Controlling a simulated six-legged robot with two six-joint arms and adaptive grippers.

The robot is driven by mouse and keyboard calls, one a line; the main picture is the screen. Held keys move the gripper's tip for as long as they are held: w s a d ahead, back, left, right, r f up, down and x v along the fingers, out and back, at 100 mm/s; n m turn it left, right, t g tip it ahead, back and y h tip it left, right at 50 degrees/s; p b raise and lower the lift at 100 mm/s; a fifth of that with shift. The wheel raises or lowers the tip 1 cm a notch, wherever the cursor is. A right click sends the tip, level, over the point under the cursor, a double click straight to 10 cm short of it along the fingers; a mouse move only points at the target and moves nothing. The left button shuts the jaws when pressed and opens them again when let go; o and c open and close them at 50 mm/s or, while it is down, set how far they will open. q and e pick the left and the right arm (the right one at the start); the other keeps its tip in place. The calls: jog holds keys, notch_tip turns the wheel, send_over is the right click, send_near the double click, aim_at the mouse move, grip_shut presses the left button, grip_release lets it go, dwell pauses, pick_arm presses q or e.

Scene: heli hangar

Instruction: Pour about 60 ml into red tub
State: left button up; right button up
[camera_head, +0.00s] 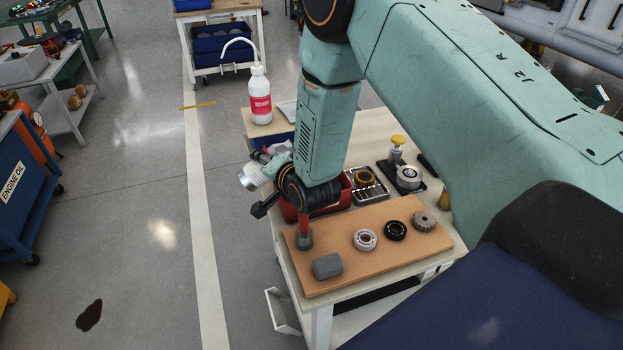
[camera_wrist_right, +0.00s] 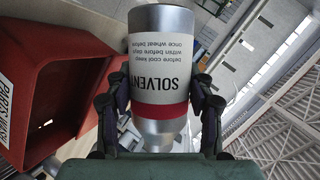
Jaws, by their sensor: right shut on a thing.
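My right gripper (camera_head: 269,167) is shut on a silver solvent bottle (camera_head: 250,177) with a white label. The bottle lies steeply tilted beyond the left edge of the workbench in the head view. In the right wrist view the bottle (camera_wrist_right: 162,60) is between both fingers (camera_wrist_right: 160,95), its label upside down and its narrowing end towards the palm. The red tub (camera_head: 345,194) stands on the bench, partly hidden behind my right wrist. In the right wrist view the tub (camera_wrist_right: 55,75) is at the left, beside the bottle. No liquid stream shows. My left gripper is out of view.
A white wash bottle (camera_head: 260,100) stands at the bench's back left. A brown board (camera_head: 335,240) with bearings, a gear and a grey block (camera_head: 327,266) lies in front. A tray with a ring (camera_head: 367,185) and a yellow-topped dispenser (camera_head: 397,150) stand right of the tub.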

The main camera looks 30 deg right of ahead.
jog(key=shift+d+f+n, duration=0.1)
jog(key=shift+f+n, duration=0.05)
jog(key=shift+n, duration=0.15)
jog(key=shift+d+r+n+h+p, duration=0.3)
jog(key=shift+r+n+h+p, duration=0.1)
jog(key=shift+h+p, duration=0.4)
jog(key=shift+s+n+g+p, duration=0.1)
jog(key=shift+n+g+p, duration=0.2)
jog(key=shift+n+p, duration=0.15)
jog(key=shift+a+r+n+h, duration=0.1)
jog(key=shift+a+n+h, duration=0.05)
jog(key=shift+n+h, duration=0.7)
jog(key=shift+a+n+h+p, duration=0.15)
jog(key=shift+n+h+p, duration=0.15)
jog(key=shift+h, duration=0.05)
jog(key=shift+w+n+g+h, duration=0.2)
jog(key=shift+n+g+h, duration=0.1)
jog(key=shift+n+h, duration=0.3)
jog(key=shift+w+a+r+n+h, duration=0.1)
jog(key=shift+r+n+h, duration=0.3)
jog(key=shift+n+h, duration=0.15)
